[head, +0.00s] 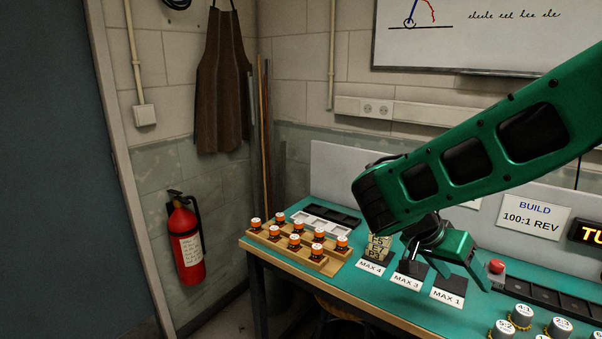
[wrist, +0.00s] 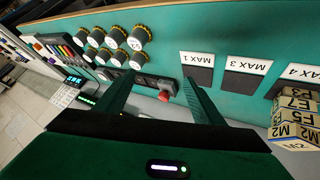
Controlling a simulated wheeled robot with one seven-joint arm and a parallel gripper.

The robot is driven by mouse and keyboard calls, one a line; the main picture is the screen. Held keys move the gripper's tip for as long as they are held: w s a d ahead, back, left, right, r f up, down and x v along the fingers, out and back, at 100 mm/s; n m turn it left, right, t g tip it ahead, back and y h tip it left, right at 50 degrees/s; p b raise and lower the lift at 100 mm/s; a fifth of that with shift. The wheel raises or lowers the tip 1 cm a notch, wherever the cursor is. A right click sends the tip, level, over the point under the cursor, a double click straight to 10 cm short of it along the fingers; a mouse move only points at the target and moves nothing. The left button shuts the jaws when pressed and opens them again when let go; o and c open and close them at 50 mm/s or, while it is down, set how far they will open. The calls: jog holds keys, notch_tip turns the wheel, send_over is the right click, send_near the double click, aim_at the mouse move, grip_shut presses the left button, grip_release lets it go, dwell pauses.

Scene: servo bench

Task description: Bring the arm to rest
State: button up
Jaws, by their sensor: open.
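My green arm reaches in from the right in the head view. My gripper (head: 462,268) hangs over the bench near the MAX 3 and MAX 1 pads. In the wrist view the two fingers of my gripper (wrist: 160,95) stand wide apart with nothing between them. A red button (wrist: 164,96) shows on the bench beyond the gap; it also shows in the head view (head: 496,267), right of the gripper.
A stack of labelled blocks (head: 378,247) stands by the MAX 4 card (head: 370,267). Several orange-capped pieces (head: 295,240) stand in wooden racks at the left. Several grey knobs (head: 521,314) stand at the front right. A BUILD sign (head: 534,215) stands behind.

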jog(key=s+d+f+n+g+y, duration=0.15)
jog(key=s+d+y, duration=0.25)
jog(key=s+d, duration=0.6)
jog(key=s+a+n+y, duration=0.2)
jog(key=s+y, duration=0.2)
jog(key=s, duration=0.8)
jog(key=shift+a+n, duration=0.3)
jog(key=shift+n, duration=0.05)
